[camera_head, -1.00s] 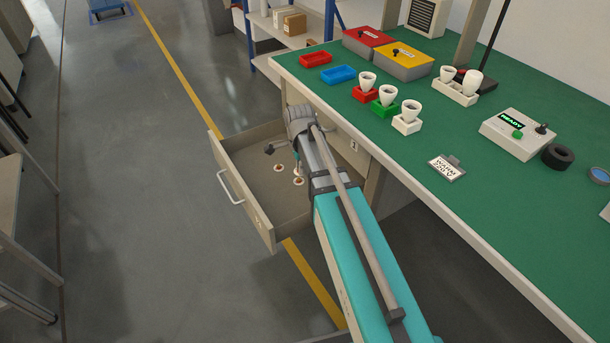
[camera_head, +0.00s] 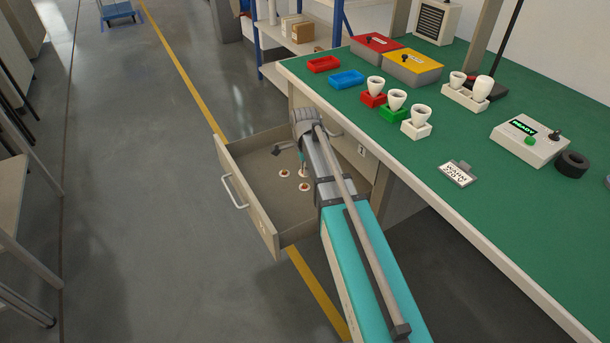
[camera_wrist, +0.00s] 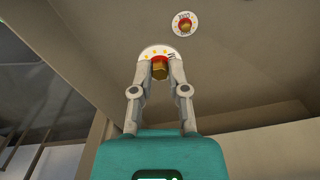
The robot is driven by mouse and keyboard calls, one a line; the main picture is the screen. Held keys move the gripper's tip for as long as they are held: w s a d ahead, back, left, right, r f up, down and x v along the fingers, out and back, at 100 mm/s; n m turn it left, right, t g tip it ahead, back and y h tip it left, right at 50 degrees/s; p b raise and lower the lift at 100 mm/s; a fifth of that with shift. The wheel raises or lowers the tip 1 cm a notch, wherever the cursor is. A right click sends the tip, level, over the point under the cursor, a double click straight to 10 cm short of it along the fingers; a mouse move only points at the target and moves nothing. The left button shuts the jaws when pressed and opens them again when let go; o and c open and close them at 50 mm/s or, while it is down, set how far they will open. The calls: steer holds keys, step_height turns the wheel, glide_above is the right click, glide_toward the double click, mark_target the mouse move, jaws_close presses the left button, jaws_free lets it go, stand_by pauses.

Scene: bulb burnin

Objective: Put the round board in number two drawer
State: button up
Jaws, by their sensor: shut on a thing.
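An open drawer (camera_head: 262,222) juts out from under the green bench on the left. My gripper (camera_wrist: 160,68) is shut on that knob, inside the drawer. In the head view my gripper (camera_head: 302,164) is partly hidden by my arm. Another board (camera_wrist: 185,24) with a red and brass centre shows beyond. I cannot tell whether the held board touches the drawer floor.
The green bench (camera_head: 520,220) runs along the right, with white cups in coloured holders, a sign (camera_head: 459,172) and a READY box (camera_head: 528,138). A small label (camera_head: 361,150) reading 1 is beside the drawer. The floor left of the drawer is clear.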

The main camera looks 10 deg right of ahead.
steer(key=w+f+b, duration=0.3)
steer(key=w+f, duration=0.1)
steer(key=w, duration=0.1)
steer(key=w+d+f+b, duration=0.1)
steer(key=w+f+b, duration=0.1)
steer(key=w, duration=0.1)
steer(key=shift+f+b, duration=0.2)
steer(key=shift+b, duration=0.15)
steer(key=shift+w+f+b, duration=0.35)
steer(key=shift+w+f, duration=0.1)
steer(key=shift+w+f+b, duration=0.35)
steer(key=shift+f+b, duration=0.15)
steer(key=shift+b, duration=0.15)
steer(key=shift+f+b, duration=1.4)
steer(key=shift+f, duration=0.1)
steer(key=o, duration=0.7)
